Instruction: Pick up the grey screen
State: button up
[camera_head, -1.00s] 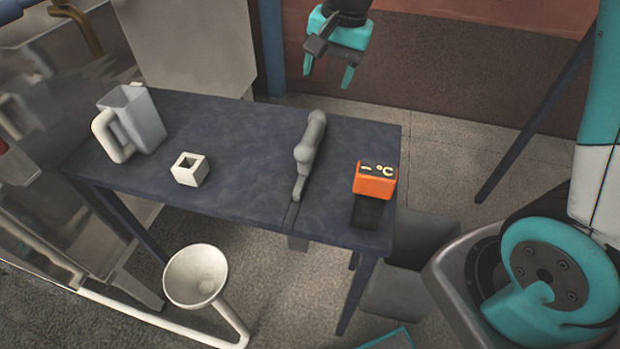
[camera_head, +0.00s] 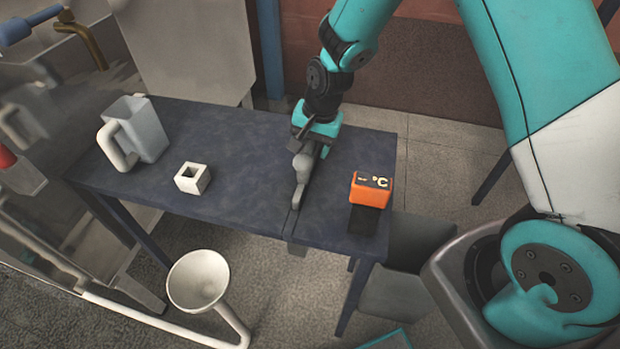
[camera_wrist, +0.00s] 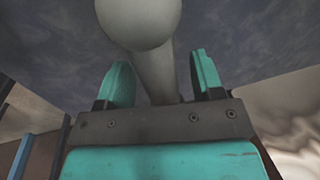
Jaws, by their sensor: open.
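The grey screen (camera_head: 303,170) appears as a long, slim grey piece with a rounded bulge, lying across the blue table near its right part. My gripper (camera_head: 314,142) is over its far end, fingers pointing down, and hides that end. In the wrist view the grey screen (camera_wrist: 140,18) runs between the two teal fingers of my gripper (camera_wrist: 162,76). One finger is on each side, with a gap showing, so the gripper is open. Whether either finger touches it is hard to tell.
A white square block (camera_head: 193,178) and a grey jug (camera_head: 143,125) stand left. A white funnel (camera_head: 197,281) is in front of the table. The table's middle left is clear.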

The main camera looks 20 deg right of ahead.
jog(key=shift+w+a+f, duration=0.1)
jog(key=shift+f, duration=0.7)
grip_shut()
jog(key=shift+r, duration=0.1)
notch_tip(320, 180, up, 51)
jog(key=p, duration=2)
dwell(0.4)
